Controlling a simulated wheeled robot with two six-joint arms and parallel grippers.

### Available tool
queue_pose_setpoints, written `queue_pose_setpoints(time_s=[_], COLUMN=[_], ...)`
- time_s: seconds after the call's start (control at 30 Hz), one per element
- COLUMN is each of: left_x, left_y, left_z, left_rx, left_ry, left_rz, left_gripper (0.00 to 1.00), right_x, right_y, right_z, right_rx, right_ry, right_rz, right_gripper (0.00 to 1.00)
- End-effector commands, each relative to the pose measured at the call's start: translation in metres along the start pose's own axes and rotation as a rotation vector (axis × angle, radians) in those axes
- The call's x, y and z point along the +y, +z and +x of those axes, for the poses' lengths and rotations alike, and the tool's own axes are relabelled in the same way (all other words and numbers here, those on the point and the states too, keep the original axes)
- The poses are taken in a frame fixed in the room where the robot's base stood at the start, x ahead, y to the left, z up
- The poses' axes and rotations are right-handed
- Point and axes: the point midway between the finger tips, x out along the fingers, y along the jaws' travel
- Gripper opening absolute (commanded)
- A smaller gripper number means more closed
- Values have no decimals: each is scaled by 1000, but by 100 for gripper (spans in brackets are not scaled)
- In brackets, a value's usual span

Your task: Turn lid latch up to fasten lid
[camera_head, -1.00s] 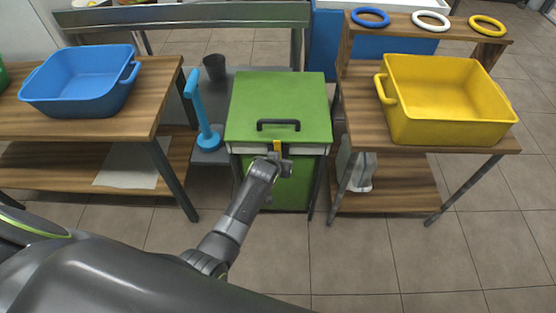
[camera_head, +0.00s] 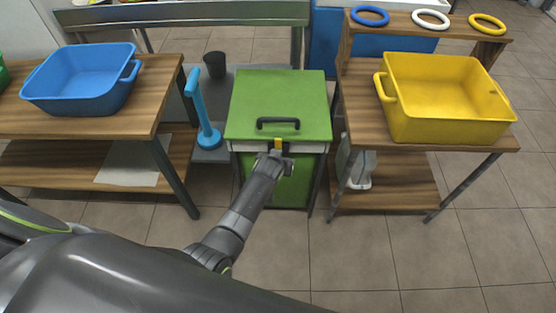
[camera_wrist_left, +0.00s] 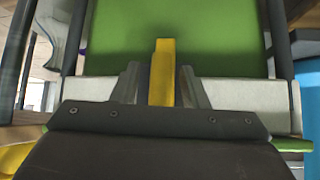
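The yellow lid latch (camera_head: 278,143) is at the front edge of the green lid (camera_head: 278,95), below the lid's black handle (camera_head: 278,123). In the left wrist view the latch (camera_wrist_left: 162,75) stands upright, its top end overlapping the green surface. The lid lies flat on the green press box. My left gripper (camera_head: 275,155) is at the latch. In the left wrist view the fingers of my left gripper (camera_wrist_left: 162,88) stand one on each side of the latch. Whether they press on it I cannot tell. My right gripper is out of view.
A wooden table with a blue tub (camera_head: 82,80) stands left, and one with a yellow tub (camera_head: 445,98) stands right. A light-blue upright tool (camera_head: 203,115) and a dark cup (camera_head: 215,65) are left of the box. The floor in front is clear.

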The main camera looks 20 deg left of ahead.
Motion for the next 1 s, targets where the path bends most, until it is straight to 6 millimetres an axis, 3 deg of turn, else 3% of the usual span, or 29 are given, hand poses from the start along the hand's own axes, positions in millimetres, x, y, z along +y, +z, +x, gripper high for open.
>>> queue_pose_setpoints(time_s=[0.37, 0.63, 1.0], left_x=[0, 0, 0], left_y=[-1, -3, -3], left_z=[-8, -35, -75], left_rx=[-2, -3, -2], left_ry=[0, 0, 0], left_rz=[-1, -2, -1], left_gripper=[40, 40, 40], right_x=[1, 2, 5], right_y=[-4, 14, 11], right_z=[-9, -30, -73], right_rx=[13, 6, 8], right_ry=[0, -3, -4], right_rz=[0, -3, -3], right_gripper=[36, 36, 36])
